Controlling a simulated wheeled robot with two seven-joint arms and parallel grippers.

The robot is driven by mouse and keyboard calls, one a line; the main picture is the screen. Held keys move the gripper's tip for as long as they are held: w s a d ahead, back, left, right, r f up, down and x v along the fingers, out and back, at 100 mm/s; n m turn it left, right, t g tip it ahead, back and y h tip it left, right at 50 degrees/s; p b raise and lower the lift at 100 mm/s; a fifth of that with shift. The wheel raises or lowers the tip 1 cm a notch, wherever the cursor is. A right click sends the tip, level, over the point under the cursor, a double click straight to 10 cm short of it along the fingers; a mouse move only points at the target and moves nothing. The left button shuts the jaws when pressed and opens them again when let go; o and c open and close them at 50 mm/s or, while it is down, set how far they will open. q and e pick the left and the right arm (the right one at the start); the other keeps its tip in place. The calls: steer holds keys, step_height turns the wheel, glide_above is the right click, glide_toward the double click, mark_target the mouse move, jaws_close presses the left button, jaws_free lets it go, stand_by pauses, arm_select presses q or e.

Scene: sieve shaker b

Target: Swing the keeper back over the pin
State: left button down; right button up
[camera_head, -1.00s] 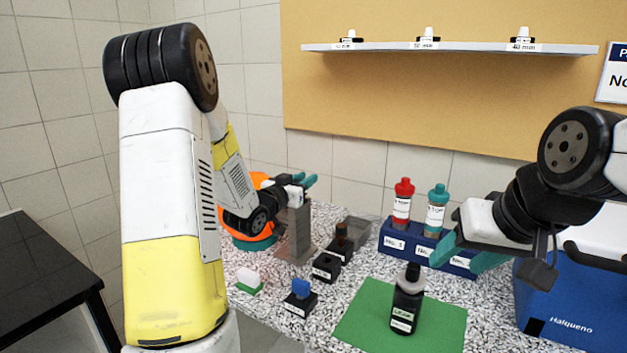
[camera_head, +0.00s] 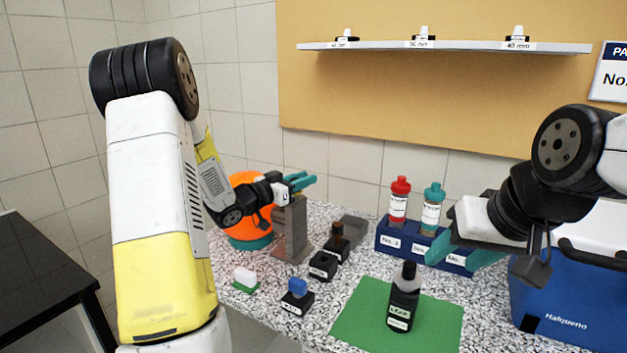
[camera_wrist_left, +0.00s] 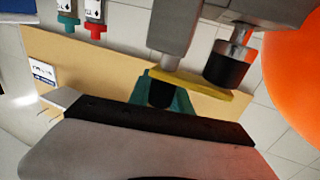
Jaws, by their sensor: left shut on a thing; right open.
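The keeper, a flat yellow bar (camera_wrist_left: 205,87), shows in the left wrist view below a grey metal block (camera_wrist_left: 180,28). A black knob (camera_wrist_left: 160,93) sits at its left end, between the teal fingers of my left gripper (camera_wrist_left: 163,101), which are shut on it. A silver rod with a black cylinder (camera_wrist_left: 230,65) stands by the bar's right part; I cannot tell whether it is the pin. My right gripper (camera_head: 458,255) is open and empty.
An orange rounded thing (camera_head: 247,200) stands close behind the left gripper. A blue rack (camera_head: 398,241) with bottles is at centre right. A dark bottle (camera_head: 404,298) stands on a green mat (camera_head: 440,325). Small black blocks lie in front of the post. A blue cooler (camera_head: 560,310) is at right.

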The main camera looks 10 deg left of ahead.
arm_select(q)
steer(key=c, duration=1.2)
jaws_free()
steer(key=v, duration=0.7)
steer(key=shift+s+a, duration=0.2)
steer(key=shift+s, duration=0.1)
